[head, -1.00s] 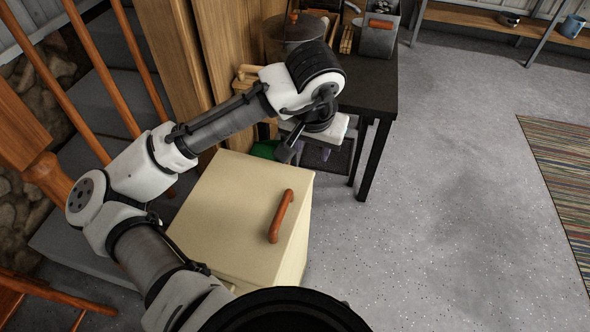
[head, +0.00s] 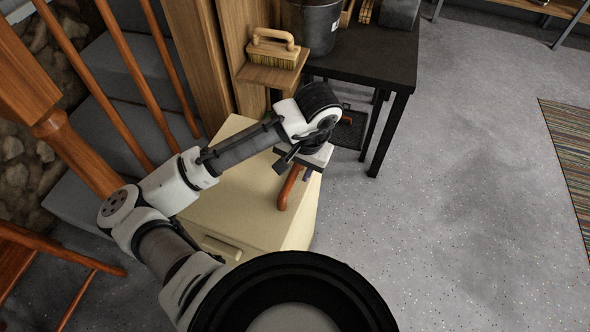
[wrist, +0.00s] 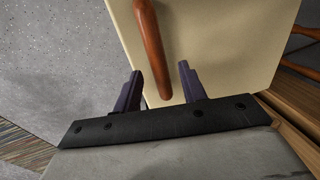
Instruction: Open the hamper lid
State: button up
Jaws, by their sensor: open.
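The hamper is a cream box, and its lid (head: 237,203) is shut in the head view. A reddish-brown bar handle (head: 290,187) stands on the lid near its right side. My gripper (head: 300,172) is over the far end of this handle. In the wrist view, my gripper (wrist: 159,88) is open, with one dark finger on each side of the handle (wrist: 152,45). The handle's end lies between the fingers, with a gap to each. The lid's cream surface (wrist: 215,40) fills the wrist view's upper middle. Whether the fingertips touch the lid cannot be told.
A dark table (head: 375,62) with a grey bucket (head: 312,25) stands behind the hamper. A brush (head: 273,47) sits on a small wooden shelf (head: 272,75). Stairs with an orange-brown railing are at left, with a wooden chair (head: 62,270) below.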

jog(key=shift+a+f, duration=0.1)
jog(key=shift+f, duration=0.35)
grip_shut()
jog(key=shift+w+r, duration=0.1)
jog(key=shift+r, duration=0.05)
